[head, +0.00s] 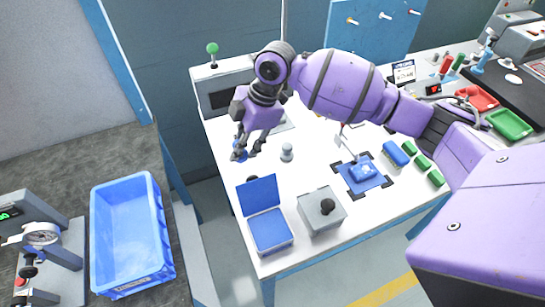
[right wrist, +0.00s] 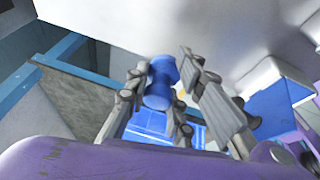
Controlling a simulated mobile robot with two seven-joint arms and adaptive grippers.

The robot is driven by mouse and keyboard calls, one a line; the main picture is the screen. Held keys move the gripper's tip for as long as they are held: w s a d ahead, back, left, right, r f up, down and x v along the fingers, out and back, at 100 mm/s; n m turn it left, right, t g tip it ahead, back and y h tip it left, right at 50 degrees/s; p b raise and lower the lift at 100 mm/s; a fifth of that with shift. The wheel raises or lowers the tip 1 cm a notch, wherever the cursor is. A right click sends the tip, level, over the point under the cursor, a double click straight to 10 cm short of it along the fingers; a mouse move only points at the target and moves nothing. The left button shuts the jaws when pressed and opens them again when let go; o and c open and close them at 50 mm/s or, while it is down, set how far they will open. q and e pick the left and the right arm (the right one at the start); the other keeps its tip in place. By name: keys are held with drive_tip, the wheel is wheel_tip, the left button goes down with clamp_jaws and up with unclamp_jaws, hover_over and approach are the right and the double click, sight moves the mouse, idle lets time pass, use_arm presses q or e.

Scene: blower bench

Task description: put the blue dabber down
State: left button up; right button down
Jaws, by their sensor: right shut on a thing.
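My right gripper (head: 247,151) hangs over the left edge of the white bench (head: 308,172), fingers pointing down. It is shut on the blue dabber (head: 239,156), which is mostly covered by the fingers in the head view. In the right wrist view the blue dabber (right wrist: 160,84) shows as a blue, waisted piece between the fingers. I cannot tell whether its lower end touches the bench. My left gripper is not in view.
A small grey post (head: 287,152) stands just right of the gripper. A grey block with a black knob (head: 321,210) sits beside the open box. A blue mat (head: 374,184) bears a blue part. A blue crate (head: 163,240) is on the separate left table, across a gap.

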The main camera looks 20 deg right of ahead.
sight(240, 172)
wheel_tip(240, 172, down, 7)
drive_tip(key=shift+w+r, duration=0.1)
idle(0.4)
drive_tip(key=c, duration=1.5)
unclamp_jaws()
drive_tip(key=shift+f, duration=0.2)
drive_tip(key=v, duration=1.2)
drive_tip(key=shift+r, duration=0.15)
drive_tip(key=shift+d, duration=0.1)
